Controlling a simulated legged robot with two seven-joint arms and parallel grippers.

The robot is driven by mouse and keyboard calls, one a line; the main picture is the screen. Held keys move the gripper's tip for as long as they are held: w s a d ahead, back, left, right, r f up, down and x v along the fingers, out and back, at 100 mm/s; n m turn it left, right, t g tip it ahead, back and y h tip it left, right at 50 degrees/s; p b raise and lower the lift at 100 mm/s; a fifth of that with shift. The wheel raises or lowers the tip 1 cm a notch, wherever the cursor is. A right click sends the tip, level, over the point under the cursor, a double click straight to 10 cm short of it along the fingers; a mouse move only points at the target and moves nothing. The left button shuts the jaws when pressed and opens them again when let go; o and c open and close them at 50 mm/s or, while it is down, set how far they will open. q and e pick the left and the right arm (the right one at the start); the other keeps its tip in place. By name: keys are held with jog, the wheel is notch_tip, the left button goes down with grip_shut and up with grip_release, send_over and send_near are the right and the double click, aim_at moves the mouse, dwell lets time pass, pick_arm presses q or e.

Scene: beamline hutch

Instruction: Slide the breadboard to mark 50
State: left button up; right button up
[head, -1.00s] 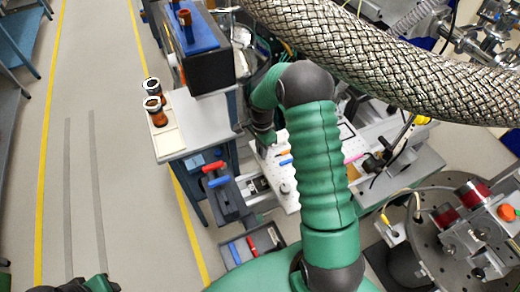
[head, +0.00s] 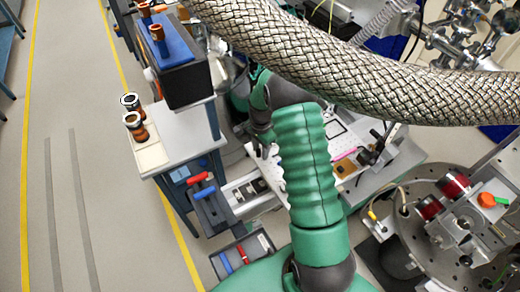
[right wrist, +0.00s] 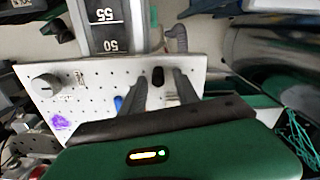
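The white breadboard (head: 272,176), with rows of holes, lies partly hidden behind my right arm in the head view. In the right wrist view the breadboard (right wrist: 92,88) carries a grey knob (right wrist: 45,87), a purple patch and a small black peg (right wrist: 157,77). A dark scale (right wrist: 106,28) runs up to its edge; 55 and 50 are readable, with 50 closest to the board. My right gripper (right wrist: 160,90) has its two fingers apart over the board, the black peg showing between them. In the head view the right gripper (head: 264,150) is small beside the board. My left gripper is out of view.
A side table (head: 185,135) with two brown-and-white bottles (head: 135,125) stands left of the rail. A braided hose (head: 330,65) crosses above my arm. A round metal stage (head: 430,230) sits at right. Open floor lies at left.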

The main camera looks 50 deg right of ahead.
jog(key=shift+w+a+r, duration=0.1)
jog(key=shift+a+r, duration=0.05)
jog(key=shift+r, duration=0.15)
notch_tip(320, 180, up, 16)
jog(key=shift+d, duration=0.2)
